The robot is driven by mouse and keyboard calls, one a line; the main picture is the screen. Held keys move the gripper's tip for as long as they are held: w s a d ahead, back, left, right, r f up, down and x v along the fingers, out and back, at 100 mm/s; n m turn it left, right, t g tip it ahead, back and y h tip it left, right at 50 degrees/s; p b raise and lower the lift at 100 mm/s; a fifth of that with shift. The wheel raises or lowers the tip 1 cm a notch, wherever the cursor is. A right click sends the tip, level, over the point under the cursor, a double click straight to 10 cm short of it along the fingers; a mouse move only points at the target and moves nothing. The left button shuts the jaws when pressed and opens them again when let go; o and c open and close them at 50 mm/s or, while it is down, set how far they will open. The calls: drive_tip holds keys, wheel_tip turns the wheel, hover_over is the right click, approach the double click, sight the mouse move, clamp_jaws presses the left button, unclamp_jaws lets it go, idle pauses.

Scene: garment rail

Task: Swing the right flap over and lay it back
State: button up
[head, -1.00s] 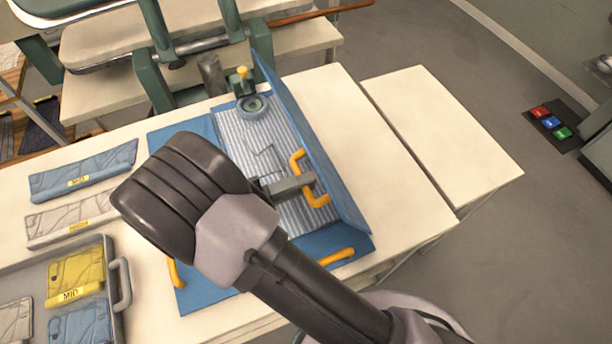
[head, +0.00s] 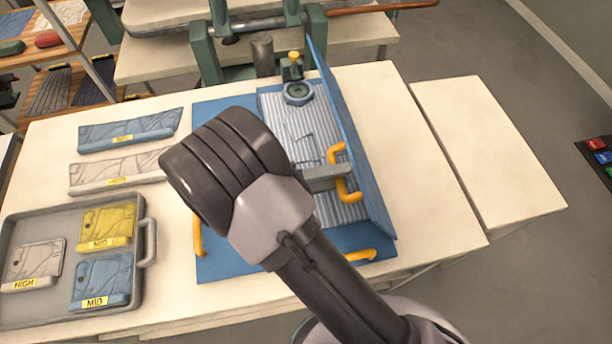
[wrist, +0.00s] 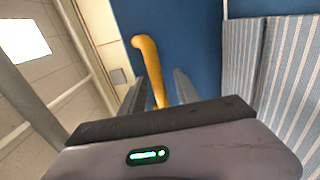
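The right flap (head: 350,130) is a blue panel. On the flap's side facing the bed is a bent yellow handle (head: 355,196). It also shows in the wrist view (wrist: 148,62). My gripper (head: 325,178) reaches across the bed to this handle. In the wrist view the handle lies between my two fingers (wrist: 160,80). Whether the fingers press on it is unclear. My arm hides part of the board's near left area.
Two more yellow handles show on the board, at its near edge (head: 350,256) and left side (head: 197,238). A grey tray (head: 40,215) with folded garments lies left. The table (head: 425,200) right of the flap is clear.

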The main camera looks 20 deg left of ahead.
drive_tip(key=p+v, duration=0.7)
drive_tip(key=v, duration=1)
drive_tip(key=shift+s, duration=0.25)
